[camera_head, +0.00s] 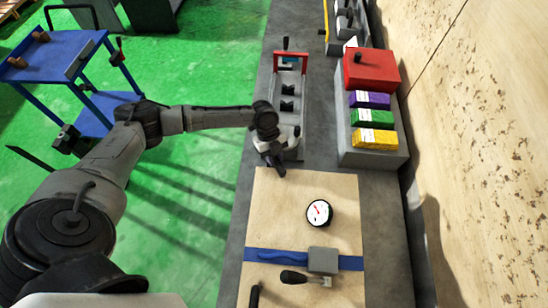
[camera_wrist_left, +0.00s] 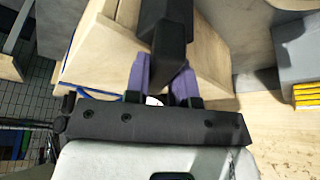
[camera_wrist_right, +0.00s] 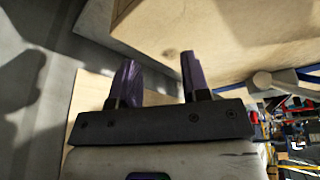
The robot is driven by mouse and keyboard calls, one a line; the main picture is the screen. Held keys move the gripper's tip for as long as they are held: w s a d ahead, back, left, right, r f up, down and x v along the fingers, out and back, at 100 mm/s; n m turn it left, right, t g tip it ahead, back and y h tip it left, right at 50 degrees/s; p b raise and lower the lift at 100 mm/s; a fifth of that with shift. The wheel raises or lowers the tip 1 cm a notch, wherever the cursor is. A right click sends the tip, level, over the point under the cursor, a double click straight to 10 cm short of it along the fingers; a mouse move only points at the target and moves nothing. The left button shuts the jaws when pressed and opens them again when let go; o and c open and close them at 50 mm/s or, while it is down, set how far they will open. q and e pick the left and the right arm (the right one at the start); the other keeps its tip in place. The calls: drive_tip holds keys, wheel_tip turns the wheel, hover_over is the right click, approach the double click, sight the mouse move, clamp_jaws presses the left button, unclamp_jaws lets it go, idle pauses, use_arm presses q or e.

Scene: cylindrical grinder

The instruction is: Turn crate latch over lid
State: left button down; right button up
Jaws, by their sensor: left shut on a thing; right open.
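A pale wooden crate top (camera_head: 290,200) fills the lower middle of the head view. The wooden crate also shows in the left wrist view (camera_wrist_left: 110,45).
A round gauge (camera_head: 319,213) lies on the wood. A blue strip (camera_head: 350,263) with a grey block (camera_head: 322,260) crosses it, near a black-handled lever (camera_head: 293,277). A grey stand (camera_head: 350,153) with a red box (camera_head: 370,70) stands back right. A blue cart (camera_head: 60,52) is at left.

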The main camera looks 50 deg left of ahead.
use_arm(q)
drive_tip(key=shift+m+g, duration=0.3)
drive_tip(key=shift+m, duration=0.7)
use_arm(e)
drive_tip(key=shift+f, duration=0.35)
drive_tip(key=shift+d, duration=0.1)
use_arm(q)
drive_tip(key=c, duration=1)
unclamp_jaws()
drive_tip(key=shift+s, duration=0.1)
drive_tip(key=shift+o, duration=0.2)
drive_tip(key=shift+r, duration=0.1)
drive_tip(key=shift+a+r+b, duration=0.15)
drive_tip(key=shift+r+b, duration=0.05)
drive_tip(key=shift+b, duration=0.1)
use_arm(e)
drive_tip(key=shift+f+b, duration=0.45)
drive_tip(key=shift+f, duration=0.1)
use_arm(q)
drive_tip(key=v, duration=1.3)
drive_tip(key=shift+r, duration=0.15)
